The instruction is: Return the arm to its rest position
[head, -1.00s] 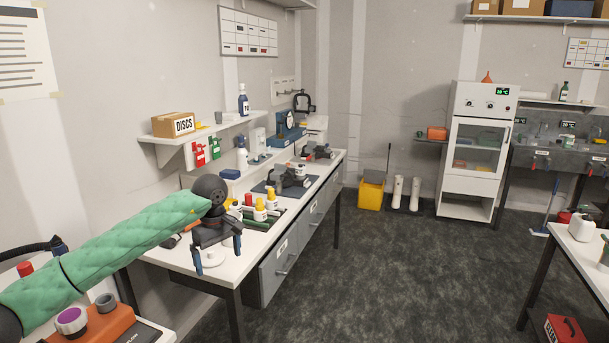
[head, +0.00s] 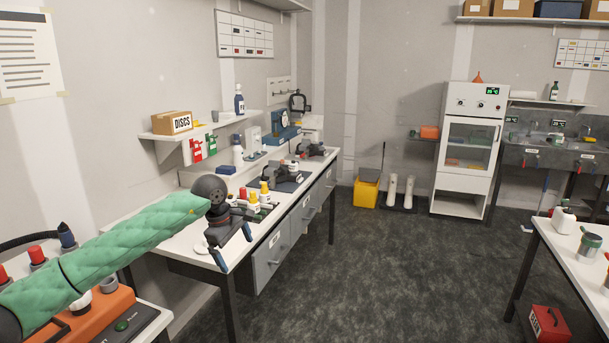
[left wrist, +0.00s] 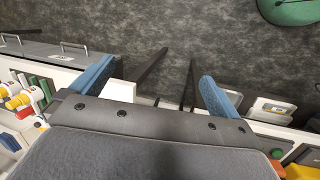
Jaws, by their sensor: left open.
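My left arm, in a green quilted sleeve, reaches in from the left in the head view. My left gripper (head: 233,257) is open and empty, with its two blue fingers pointing down just past the front edge of the white bench (head: 190,240). My right gripper is not in view.
Yellow-capped bottles (head: 265,190) stand on the bench behind the gripper. An orange device (head: 95,318) is below my arm at lower left. A white table (head: 560,250) is at right. The dark floor (head: 370,270) between is clear.

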